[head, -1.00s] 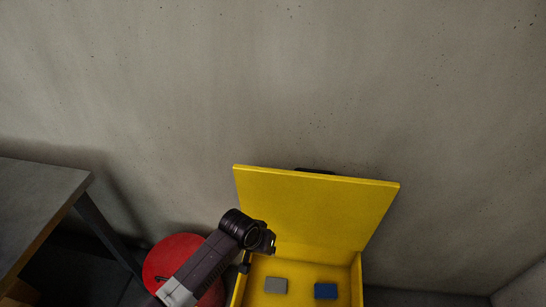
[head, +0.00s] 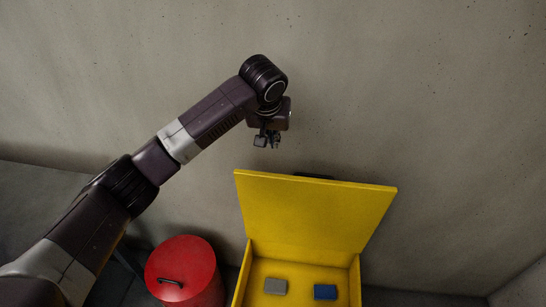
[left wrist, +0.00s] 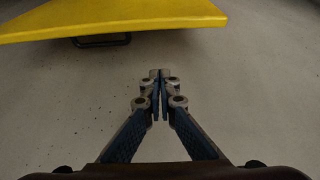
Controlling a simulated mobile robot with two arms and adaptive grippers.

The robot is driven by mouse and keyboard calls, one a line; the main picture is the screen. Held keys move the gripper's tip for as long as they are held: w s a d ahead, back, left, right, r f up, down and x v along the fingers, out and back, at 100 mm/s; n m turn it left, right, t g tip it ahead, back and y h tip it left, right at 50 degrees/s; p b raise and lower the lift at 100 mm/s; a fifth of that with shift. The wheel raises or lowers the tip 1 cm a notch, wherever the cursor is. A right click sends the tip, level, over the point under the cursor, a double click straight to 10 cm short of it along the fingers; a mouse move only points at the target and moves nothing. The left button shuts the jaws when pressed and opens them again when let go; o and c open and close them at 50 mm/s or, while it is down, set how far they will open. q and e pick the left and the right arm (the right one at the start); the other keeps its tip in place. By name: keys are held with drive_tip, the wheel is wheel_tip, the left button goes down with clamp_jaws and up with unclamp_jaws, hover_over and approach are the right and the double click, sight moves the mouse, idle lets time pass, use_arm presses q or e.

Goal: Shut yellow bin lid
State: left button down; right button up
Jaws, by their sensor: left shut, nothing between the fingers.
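The yellow bin (head: 354,283) stands against the wall, with its yellow lid (head: 315,212) raised and leaning back. A grey block (head: 275,286) and a blue block (head: 325,292) lie inside on its floor. My left gripper (head: 268,141) is above the lid's top edge, near its left part, apart from it. In the left wrist view, the fingers (left wrist: 157,78) are shut together and empty. The lid (left wrist: 110,18) shows at the top of that view, with a dark handle (left wrist: 102,41) behind it. My right gripper is not in view.
A red round bin (head: 185,262) with a dark handle on its lid stands left of the yellow bin. A grey table (head: 40,190) is at the far left, partly behind my left arm. The concrete wall is close behind the lid.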

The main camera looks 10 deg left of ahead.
use_arm(q)
wheel_tip(320, 180, down, 9)
drive_tip(key=p, duration=0.4)
idle(0.4)
drive_tip(key=shift+f, duration=0.1)
